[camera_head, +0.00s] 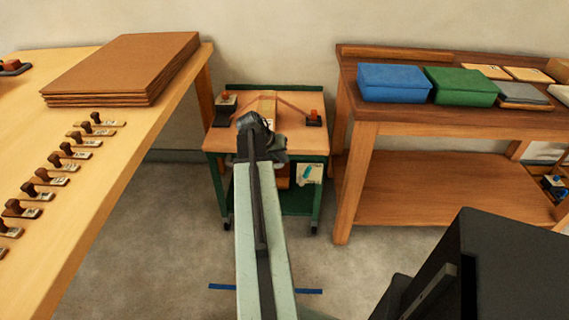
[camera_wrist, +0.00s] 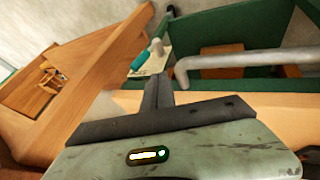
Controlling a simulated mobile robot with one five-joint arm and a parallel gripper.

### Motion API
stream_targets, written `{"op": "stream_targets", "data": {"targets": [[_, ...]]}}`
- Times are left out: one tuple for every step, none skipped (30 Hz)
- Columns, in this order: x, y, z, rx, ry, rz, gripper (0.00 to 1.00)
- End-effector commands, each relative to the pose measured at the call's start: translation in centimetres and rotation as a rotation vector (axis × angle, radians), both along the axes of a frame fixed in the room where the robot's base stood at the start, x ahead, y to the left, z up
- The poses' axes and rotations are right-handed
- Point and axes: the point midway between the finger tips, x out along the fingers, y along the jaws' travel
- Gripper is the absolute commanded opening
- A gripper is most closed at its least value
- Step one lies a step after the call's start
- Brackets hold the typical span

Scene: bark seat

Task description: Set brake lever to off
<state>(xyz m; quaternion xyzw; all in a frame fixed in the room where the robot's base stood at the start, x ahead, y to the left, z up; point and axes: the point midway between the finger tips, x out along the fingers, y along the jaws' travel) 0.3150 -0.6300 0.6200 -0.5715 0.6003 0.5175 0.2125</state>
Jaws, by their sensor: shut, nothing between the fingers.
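A green-legged cart with a wooden top (camera_head: 222,138) stands against the wall. On its front, below the top, is a pale plate (camera_head: 315,178) with a small teal handle (camera_head: 307,171), which looks like the brake lever. The teal handle also shows in the wrist view (camera_wrist: 141,62), tilted, just beyond and left of my fingertips. My gripper (camera_wrist: 158,80) is shut and empty, with a visible gap to the handle. In the head view, my arm's dark end covers part of the cart's front and my fingertips are hidden. I cannot read any marks on the plate.
A grey bent rail (camera_wrist: 240,62) runs close to the right of my fingertips. A wooden workbench (camera_head: 345,190) stands right of the cart, with a blue box (camera_head: 394,83) and green box (camera_head: 461,86). A long table (camera_head: 85,215) stands left. Floor between is open.

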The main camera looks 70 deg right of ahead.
Motion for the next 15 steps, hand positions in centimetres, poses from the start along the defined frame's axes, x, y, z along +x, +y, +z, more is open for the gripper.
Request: {"op": "stream_targets", "data": {"targets": [[-0.3,-0.7,-2.2,0.001,0.0,-0.001,0.0],[-0.4,-1.0,-2.7,0.001,0.0,-0.001,0.0],[-0.6,-1.4,-3.5,0.001,0.0,-0.001,0.0],[-0.8,-1.7,-4.1,0.001,0.0,-0.001,0.0],[-1.0,-2.0,-4.6,0.002,0.0,-0.002,0.0],[-1.2,-2.4,-5.4,0.002,0.0,-0.002,0.0],[-1.4,-2.7,-5.9,0.002,0.0,0.0,0.0],[-1.5,-3.0,-6.4,0.002,0.0,0.0,0.0],[-1.7,-3.3,-6.9,0.001,-0.001,0.0,0.0],[-2.5,-3.4,-6.4,0.001,-0.001,-0.002,0.0],[-3.0,-3.5,-6.4,0.0,-0.001,-0.002,0.0],[-3.5,-3.7,-6.5,0.001,-0.001,-0.001,0.0],[-3.8,-3.8,-6.6,0.001,-0.001,-0.001,0.0],[-4.2,-4.0,-6.7,0.001,0.0,-0.001,0.0],[-4.5,-4.1,-6.7,0.002,0.0,-0.002,0.0]]}}
